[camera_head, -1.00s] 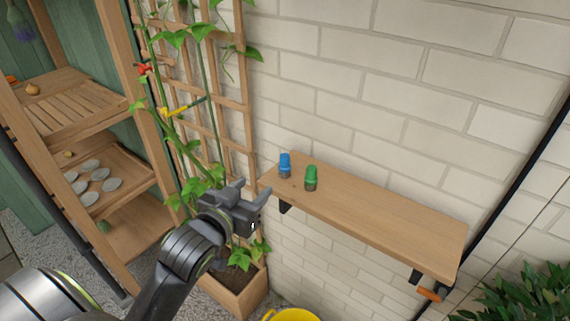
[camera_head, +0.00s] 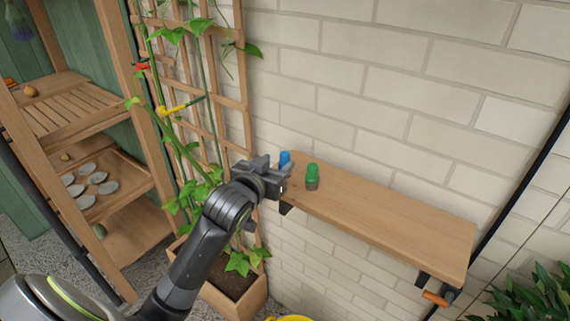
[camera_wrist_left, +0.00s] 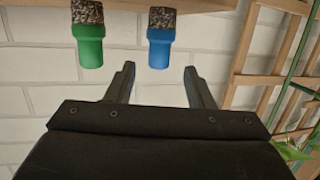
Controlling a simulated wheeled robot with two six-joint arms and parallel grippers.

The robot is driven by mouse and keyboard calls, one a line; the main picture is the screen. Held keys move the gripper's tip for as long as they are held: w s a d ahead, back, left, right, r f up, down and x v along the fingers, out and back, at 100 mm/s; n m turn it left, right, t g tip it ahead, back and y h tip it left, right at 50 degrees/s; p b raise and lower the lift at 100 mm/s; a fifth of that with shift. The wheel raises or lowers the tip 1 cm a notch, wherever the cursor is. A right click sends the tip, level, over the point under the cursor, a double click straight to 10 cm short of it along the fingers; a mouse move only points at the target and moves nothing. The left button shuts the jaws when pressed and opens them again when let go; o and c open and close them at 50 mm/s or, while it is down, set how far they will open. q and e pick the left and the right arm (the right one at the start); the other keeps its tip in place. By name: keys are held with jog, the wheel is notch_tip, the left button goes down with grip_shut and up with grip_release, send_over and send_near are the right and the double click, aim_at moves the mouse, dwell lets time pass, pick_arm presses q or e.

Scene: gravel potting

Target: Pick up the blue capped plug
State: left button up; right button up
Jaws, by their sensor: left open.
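The blue capped plug (camera_head: 285,157) stands at the left end of the wooden wall shelf (camera_head: 400,216). In the head view my left gripper hides its lower part. In the left wrist view, where the scene appears upside down, the blue plug (camera_wrist_left: 161,42) has a grey gritty body and lies ahead of the two fingers. My left gripper (camera_head: 284,170) is open and empty, close to the shelf's left end. In the wrist view the blue plug lies in line with the gap between its fingers (camera_wrist_left: 160,82). My right gripper is out of view.
A green capped plug (camera_head: 312,176) stands on the shelf just right of the blue one. It also shows in the left wrist view (camera_wrist_left: 89,45). A trellis with a climbing plant (camera_head: 205,90) stands left of the shelf. The shelf's right part is clear.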

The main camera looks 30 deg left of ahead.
aim_at(283, 158)
pick_arm(q)
jog(key=shift+w, duration=0.5)
jog(key=w, duration=0.1)
jog(key=w+p, duration=0.1)
jog(key=w, duration=0.1)
jog(key=shift+f+p, duration=0.25)
jog(key=shift+p, duration=0.05)
jog(key=shift+w+f, duration=0.25)
jog(key=shift+w, duration=0.35)
jog(key=c, duration=1)
